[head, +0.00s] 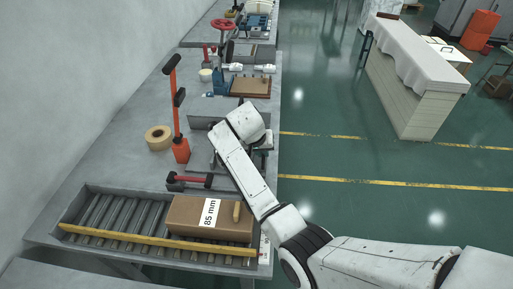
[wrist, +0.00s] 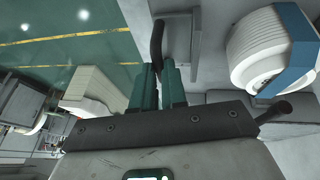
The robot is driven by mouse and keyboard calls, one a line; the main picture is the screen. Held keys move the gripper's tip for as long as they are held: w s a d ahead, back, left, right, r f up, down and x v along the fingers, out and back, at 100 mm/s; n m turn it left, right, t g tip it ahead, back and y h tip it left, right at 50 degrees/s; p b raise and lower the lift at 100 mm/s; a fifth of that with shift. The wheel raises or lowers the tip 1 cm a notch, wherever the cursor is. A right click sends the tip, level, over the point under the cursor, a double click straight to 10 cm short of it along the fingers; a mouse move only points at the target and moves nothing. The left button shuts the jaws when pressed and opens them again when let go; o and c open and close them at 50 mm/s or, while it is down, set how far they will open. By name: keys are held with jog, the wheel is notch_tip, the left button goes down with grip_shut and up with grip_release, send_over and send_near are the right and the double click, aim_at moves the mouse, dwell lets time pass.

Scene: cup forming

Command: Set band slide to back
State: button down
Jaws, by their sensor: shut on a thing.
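My gripper (wrist: 159,70) shows in the wrist view with two teal fingers close together. It is shut on a dark upright handle (wrist: 157,38) that rises past the fingertips. A grey bracket (wrist: 180,40) stands just beside this handle. I cannot tell for sure that the handle belongs to the band slide, because no label shows. In the head view my wrist reaches over the bench's right edge, and it hides the fingertips and most of the held handle.
A carton marked 85 mm (head: 185,214) lies on the roller bed behind a yellow rail (head: 150,239). A red-gripped lever (head: 190,181), an upright orange-based lever (head: 181,150) and a tape roll (head: 158,137) stand on the bench. A white-and-blue spool (wrist: 262,52) is close on the right.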

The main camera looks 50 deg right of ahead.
jog(key=c, duration=1.2)
grip_release()
jog(key=shift+s+d, duration=0.2)
jog(key=shift+o, duration=0.2)
jog(key=shift+a, duration=0.1)
jog(key=shift+a+r, duration=0.1)
jog(key=shift+r, duration=0.2)
jog(key=w+v, duration=0.1)
jog(key=v, duration=0.9)
jog(key=shift+s+b, duration=0.3)
jog(key=shift+s, duration=0.15)
